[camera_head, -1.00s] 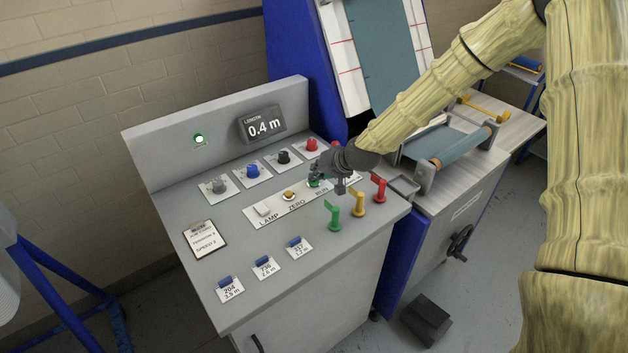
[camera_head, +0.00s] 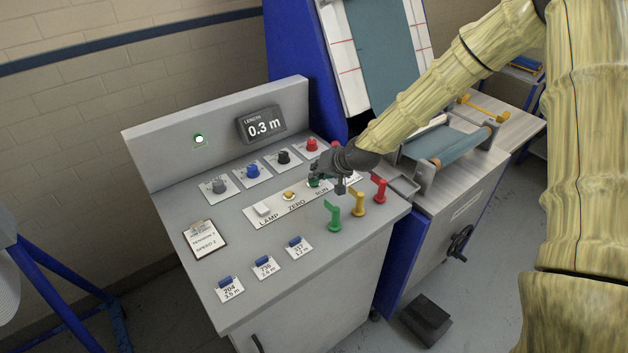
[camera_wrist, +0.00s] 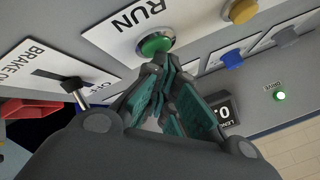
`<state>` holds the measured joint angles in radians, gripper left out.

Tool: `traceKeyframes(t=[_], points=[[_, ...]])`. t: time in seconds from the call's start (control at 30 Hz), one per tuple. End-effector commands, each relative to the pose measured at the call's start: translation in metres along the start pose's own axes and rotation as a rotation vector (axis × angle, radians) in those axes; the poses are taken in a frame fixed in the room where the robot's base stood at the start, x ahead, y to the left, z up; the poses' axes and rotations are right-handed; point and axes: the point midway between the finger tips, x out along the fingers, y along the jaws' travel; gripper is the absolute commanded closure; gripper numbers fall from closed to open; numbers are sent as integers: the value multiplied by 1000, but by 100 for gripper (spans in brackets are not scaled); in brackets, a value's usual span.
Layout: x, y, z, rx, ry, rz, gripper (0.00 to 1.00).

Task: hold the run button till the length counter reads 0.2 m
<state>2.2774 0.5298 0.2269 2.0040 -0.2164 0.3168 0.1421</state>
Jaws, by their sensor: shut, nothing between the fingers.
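The length counter (camera_head: 262,125) on the console's back panel reads 0.3 m. The green run button (camera_wrist: 155,44) sits on the white RUN label in the wrist view. My gripper (camera_wrist: 160,62) is shut and empty, with its fingertips at the near edge of the button, seemingly touching it. In the head view my gripper (camera_head: 317,181) covers most of the run button. Whether the button is pressed in cannot be told. The counter (camera_wrist: 222,112) also shows partly behind the fingers in the wrist view.
The yellow ZERO button (camera_head: 289,195) and the LAMP switch (camera_head: 263,209) are left of my gripper. Green (camera_head: 334,217), yellow (camera_head: 358,203) and red (camera_head: 379,189) levers stand in front. A brake switch (camera_wrist: 72,88) is close by. The green drive light (camera_head: 199,139) is lit.

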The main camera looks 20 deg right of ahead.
Motion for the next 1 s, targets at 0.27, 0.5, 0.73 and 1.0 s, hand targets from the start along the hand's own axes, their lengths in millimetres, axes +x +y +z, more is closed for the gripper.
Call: traceKeyframes(t=[0.27, 0.5, 0.73, 1.0], points=[[0, 0, 0, 0, -1, 1, 100], [0, 0, 0, 0, -1, 1, 100], [-6, -4, -4, 0, -1, 1, 100], [-14, -10, -10, 0, 0, 0, 100]])
